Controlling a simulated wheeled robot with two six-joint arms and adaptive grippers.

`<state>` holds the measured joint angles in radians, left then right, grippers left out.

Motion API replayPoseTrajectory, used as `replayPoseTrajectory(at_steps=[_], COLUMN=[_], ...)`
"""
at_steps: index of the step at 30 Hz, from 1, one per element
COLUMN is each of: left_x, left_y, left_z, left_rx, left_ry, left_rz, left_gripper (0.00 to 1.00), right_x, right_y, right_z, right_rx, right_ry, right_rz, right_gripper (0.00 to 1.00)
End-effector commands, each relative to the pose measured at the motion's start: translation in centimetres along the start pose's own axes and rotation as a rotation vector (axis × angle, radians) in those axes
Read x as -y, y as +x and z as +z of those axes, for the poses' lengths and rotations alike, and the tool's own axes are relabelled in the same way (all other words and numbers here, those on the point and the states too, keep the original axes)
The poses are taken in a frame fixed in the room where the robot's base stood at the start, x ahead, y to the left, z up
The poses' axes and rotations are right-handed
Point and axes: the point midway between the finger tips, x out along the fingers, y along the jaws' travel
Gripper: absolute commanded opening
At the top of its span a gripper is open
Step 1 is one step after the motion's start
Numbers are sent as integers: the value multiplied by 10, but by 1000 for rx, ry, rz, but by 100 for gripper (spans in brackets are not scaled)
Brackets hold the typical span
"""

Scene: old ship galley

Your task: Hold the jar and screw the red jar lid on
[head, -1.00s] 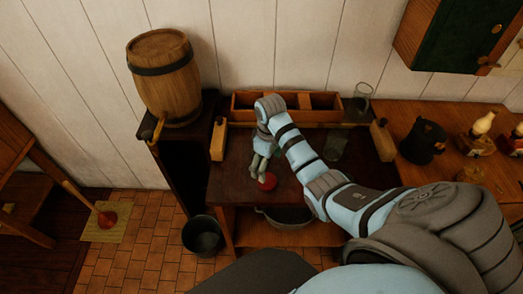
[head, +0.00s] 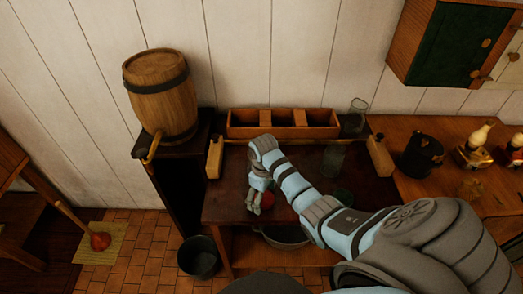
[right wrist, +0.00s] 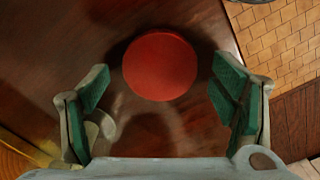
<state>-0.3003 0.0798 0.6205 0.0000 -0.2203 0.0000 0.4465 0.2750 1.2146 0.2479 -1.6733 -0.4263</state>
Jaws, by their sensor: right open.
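The red jar lid (head: 269,202) lies flat on the dark brown worktop (head: 228,190). In the right wrist view the lid (right wrist: 160,66) is a plain red disc ahead of and between the spread fingers, touching neither green pad. My right gripper (head: 255,203) is open and empty, beside the lid in the head view, its fingers pointing down. In the right wrist view the gripper (right wrist: 160,105) frames the lid. A clear glass jar (head: 333,160) stands on the worktop, partly behind my right arm. My left gripper is not in view.
A wooden box with compartments (head: 245,132) and a second glass vessel (head: 355,117) stand at the back. A small dark green round item (head: 343,196) lies right of my arm. A dark kettle (head: 421,157) and lamps stand farther right. The worktop's left part is clear.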

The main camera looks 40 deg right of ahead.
Motion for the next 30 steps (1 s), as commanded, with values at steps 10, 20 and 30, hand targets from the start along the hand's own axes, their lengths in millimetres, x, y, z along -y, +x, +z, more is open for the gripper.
replayPoseTrajectory(at_steps=[10,20,30], left_x=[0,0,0], left_y=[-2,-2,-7], left_z=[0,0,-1], left_rx=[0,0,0], left_ry=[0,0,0], left_rz=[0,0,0], left_gripper=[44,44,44], right_x=[0,1,1], right_y=[-2,-2,-11], right_z=[-1,-1,-2], right_rx=[-1,-1,-2], right_ry=[-1,-2,-4], right_rz=[0,0,0], right_gripper=[70,42,42])
